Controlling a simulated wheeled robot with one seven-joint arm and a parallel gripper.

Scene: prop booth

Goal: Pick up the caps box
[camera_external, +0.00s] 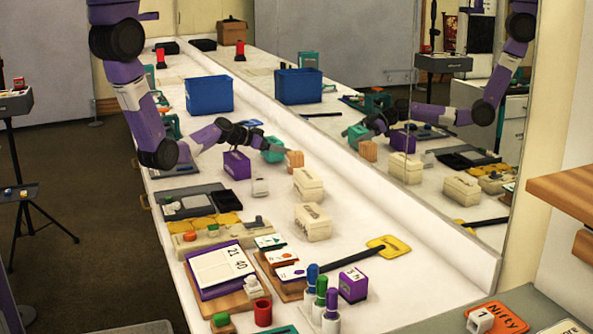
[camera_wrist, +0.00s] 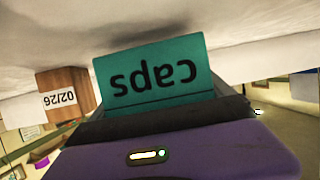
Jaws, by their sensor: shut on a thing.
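The caps box is teal. In the wrist view the caps box (camera_wrist: 155,78) fills the middle, with black "caps" lettering upside down and a dark line beneath it. In the external view the caps box (camera_external: 272,152) is at the end of my arm, over the white counter. My gripper (camera_external: 261,143) is shut on it, coming from the left. The dark gripper parts cover one end of the box. I cannot tell whether the box touches the counter.
A wooden box (camera_external: 294,159), labelled 02/26 in the wrist view (camera_wrist: 66,96), is close to the caps box. A purple box (camera_external: 237,164) and cream boxes (camera_external: 308,184) are nearer the camera. A blue bin (camera_external: 209,95) is farther back. A mirror lines the right side.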

